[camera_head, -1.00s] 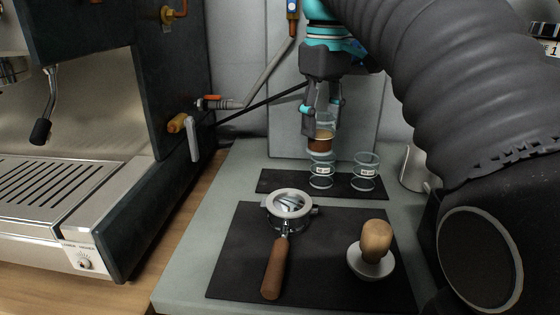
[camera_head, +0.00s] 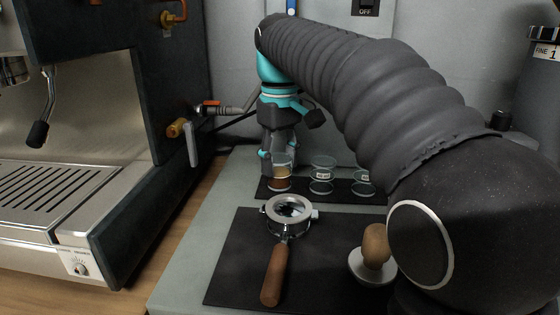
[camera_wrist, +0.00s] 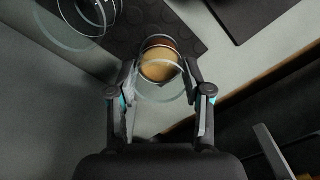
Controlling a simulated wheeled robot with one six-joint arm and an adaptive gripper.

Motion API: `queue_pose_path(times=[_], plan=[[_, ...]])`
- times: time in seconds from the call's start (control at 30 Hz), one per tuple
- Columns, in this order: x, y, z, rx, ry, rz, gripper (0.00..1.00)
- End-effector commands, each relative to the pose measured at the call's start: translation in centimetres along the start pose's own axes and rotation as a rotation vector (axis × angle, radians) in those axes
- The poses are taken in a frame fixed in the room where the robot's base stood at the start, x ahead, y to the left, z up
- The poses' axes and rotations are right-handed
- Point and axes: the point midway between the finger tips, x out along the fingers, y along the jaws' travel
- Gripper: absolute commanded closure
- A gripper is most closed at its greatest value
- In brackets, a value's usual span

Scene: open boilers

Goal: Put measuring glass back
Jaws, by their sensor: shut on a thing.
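My gripper (camera_head: 279,153) is shut on a measuring glass (camera_head: 280,175) with brown contents. The glass is upright at the left end of the small dark mat (camera_head: 341,190); I cannot tell if it touches the mat. In the wrist view the glass (camera_wrist: 160,66) sits between my two fingers (camera_wrist: 160,92), with the dark mat (camera_wrist: 170,28) behind it. Two other clear glasses with labels stand on the mat to its right, the middle one (camera_head: 321,175) and the right one (camera_head: 362,182), which my arm partly covers.
A portafilter (camera_head: 285,225) with a wooden handle and a tamper (camera_head: 375,250) rest on the larger black mat (camera_head: 235,275) in front. The espresso machine (camera_head: 100,190) stands at the left, its valve lever (camera_head: 193,145) near my gripper. A grinder (camera_head: 540,90) is at the right.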

Motion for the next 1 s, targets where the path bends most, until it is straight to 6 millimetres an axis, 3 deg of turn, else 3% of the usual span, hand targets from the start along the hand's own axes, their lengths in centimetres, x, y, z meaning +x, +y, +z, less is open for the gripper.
queue_pose_path(times=[0.3, 0.33, 0.43, 0.77, 1.0], plan=[[0.3, 0.0, 0.0, 0.000, 0.000, 0.000, 0.95], [0.3, 0.0, 0.0, 0.000, 0.000, 0.000, 0.48], [0.2, 0.0, 0.0, 0.000, 0.000, 0.000, 0.25], [0.1, 0.0, 0.0, 0.000, 0.000, 0.000, 0.25], [-2.7, 0.1, -0.1, 0.000, 0.003, 0.001, 0.25]])
